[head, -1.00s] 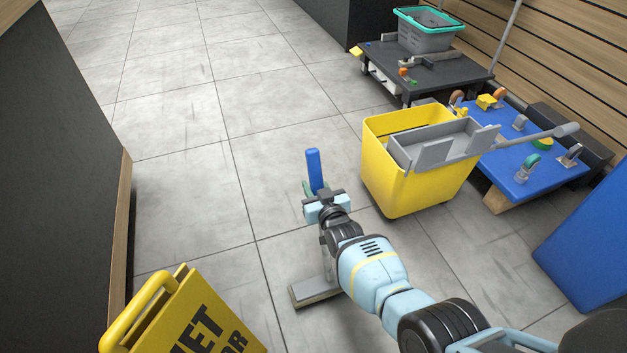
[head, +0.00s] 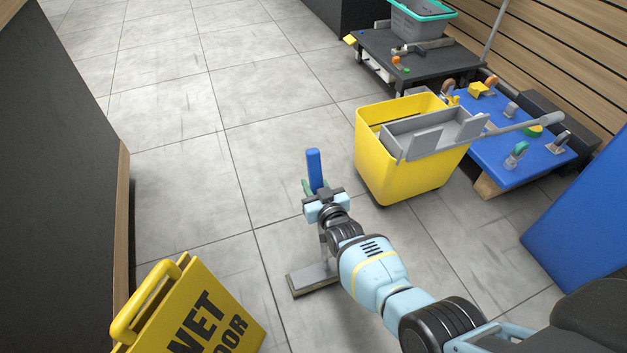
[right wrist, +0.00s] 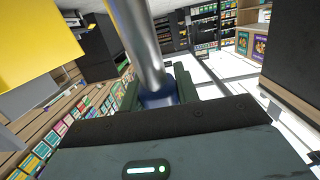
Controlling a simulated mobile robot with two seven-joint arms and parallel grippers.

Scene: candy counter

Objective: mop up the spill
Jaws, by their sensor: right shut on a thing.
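My right gripper (head: 318,190) is shut on the blue handle (head: 314,165) of a mop and holds it roughly upright. The mop's flat grey head (head: 313,279) is low at the floor, partly behind my arm; I cannot tell if it presses on the tiles. In the right wrist view the fingers (right wrist: 158,90) close around the blue grip, and the silver pole (right wrist: 138,40) runs up from it. My left gripper is not in view. I cannot make out a clear spill on the grey floor.
A yellow mop bucket (head: 387,173) with a grey wringer stands right of the mop. A yellow wet-floor sign (head: 205,318) stands front left, beside a dark counter (head: 60,170). A blue flatbed (head: 475,150) and a black cart (head: 425,65) line the right wall. Open tiles lie ahead.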

